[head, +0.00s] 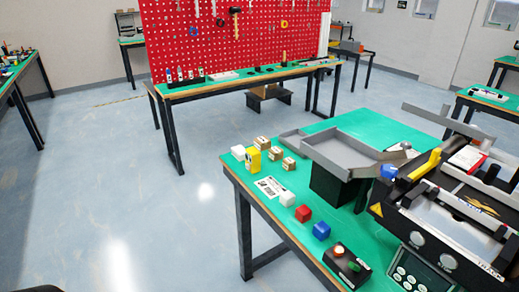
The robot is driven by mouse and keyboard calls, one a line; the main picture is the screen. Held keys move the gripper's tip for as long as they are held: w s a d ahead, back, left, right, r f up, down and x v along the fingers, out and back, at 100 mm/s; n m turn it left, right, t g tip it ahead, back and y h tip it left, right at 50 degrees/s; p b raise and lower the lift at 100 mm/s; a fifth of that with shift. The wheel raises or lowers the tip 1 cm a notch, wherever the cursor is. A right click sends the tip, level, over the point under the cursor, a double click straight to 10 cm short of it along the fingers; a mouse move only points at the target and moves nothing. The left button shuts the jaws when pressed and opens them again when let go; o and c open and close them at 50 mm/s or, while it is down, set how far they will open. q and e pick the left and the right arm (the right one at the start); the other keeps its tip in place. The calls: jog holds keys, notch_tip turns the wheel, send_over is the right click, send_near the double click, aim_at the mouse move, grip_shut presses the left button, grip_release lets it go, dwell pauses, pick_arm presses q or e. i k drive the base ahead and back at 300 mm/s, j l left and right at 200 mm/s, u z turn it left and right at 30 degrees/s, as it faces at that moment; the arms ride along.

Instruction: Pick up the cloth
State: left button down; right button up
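I cannot make out a cloth for sure in the head view. A flat white sheet with dark print (270,187) lies on the green-topped table (385,128), near its left edge. I cannot tell whether it is cloth or paper. A flat white and red item (467,158) lies on the conveyor machine at the right, too small to identify. Neither of my grippers is in view.
Around the sheet stand a yellow container (253,159), small brown boxes (276,153), a white block (287,199), a red block (303,213) and a blue block (321,230). A grey tray (345,153) and a conveyor machine (440,215) fill the right. Floor at left is clear.

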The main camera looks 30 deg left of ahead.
aim_at(238, 151)
jog(key=i+j+z, duration=0.1)
jog(key=j+z, duration=0.25)
jog(key=j, duration=0.55)
jog(key=j+z, duration=0.3)
jog(key=j, duration=0.6)
jog(key=j+z, duration=0.1)
jog(key=j, duration=1.3)
jog(key=k+j+z, duration=0.1)
jog(key=j, duration=1.3)
